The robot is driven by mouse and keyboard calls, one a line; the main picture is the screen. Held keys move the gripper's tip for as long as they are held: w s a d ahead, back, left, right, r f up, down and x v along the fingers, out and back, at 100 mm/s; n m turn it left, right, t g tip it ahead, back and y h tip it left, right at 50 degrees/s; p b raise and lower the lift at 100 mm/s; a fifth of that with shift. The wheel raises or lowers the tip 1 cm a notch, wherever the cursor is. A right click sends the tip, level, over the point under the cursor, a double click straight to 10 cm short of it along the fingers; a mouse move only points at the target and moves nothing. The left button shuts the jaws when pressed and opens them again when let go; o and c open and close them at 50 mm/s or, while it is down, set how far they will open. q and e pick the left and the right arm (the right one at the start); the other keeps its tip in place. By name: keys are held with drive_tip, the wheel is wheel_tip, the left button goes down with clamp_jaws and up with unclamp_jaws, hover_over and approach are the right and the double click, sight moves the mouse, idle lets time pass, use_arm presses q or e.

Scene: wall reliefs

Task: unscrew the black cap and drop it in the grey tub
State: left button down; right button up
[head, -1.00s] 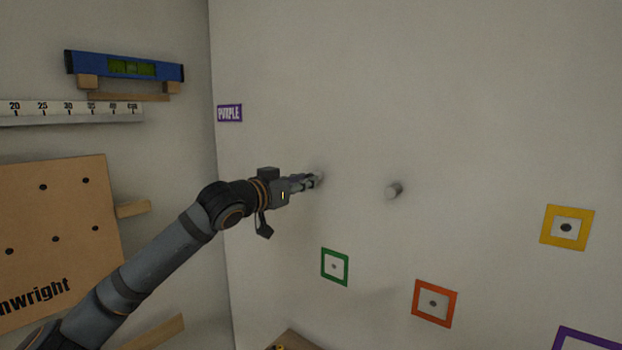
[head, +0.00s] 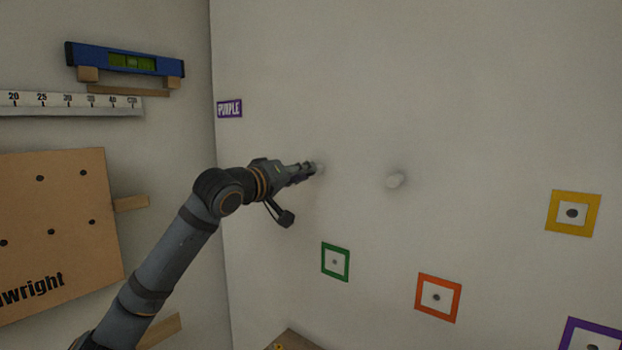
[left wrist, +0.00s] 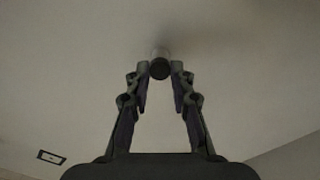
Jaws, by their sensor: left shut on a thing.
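The black cap (left wrist: 159,69) shows in the left wrist view as a dark round end on a pale stub that stands out from the wall. My left gripper (left wrist: 159,72) is shut on the cap, with one fingertip on each side of it. In the head view my left gripper (head: 316,169) reaches the wall from the left, and its fingers mostly hide the cap there. I cannot tell how far the cap is unscrewed. The grey tub is not in view. My right gripper is not in view.
A pale knob (head: 395,180) sticks out of the wall to the right. Green (head: 335,262), orange (head: 437,298) and yellow (head: 572,213) frames are lower on the wall. A wooden edge (head: 292,340) shows at the bottom. The side wall holds a blue level (head: 125,60) and a pegboard (head: 55,230).

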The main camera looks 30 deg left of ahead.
use_arm(q)
drive_tip(key=shift+n, duration=0.8)
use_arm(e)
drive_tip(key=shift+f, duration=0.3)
use_arm(q)
drive_tip(key=n+b, duration=0.2)
drive_tip(key=n, duration=0.3)
drive_tip(key=shift+s, duration=0.1)
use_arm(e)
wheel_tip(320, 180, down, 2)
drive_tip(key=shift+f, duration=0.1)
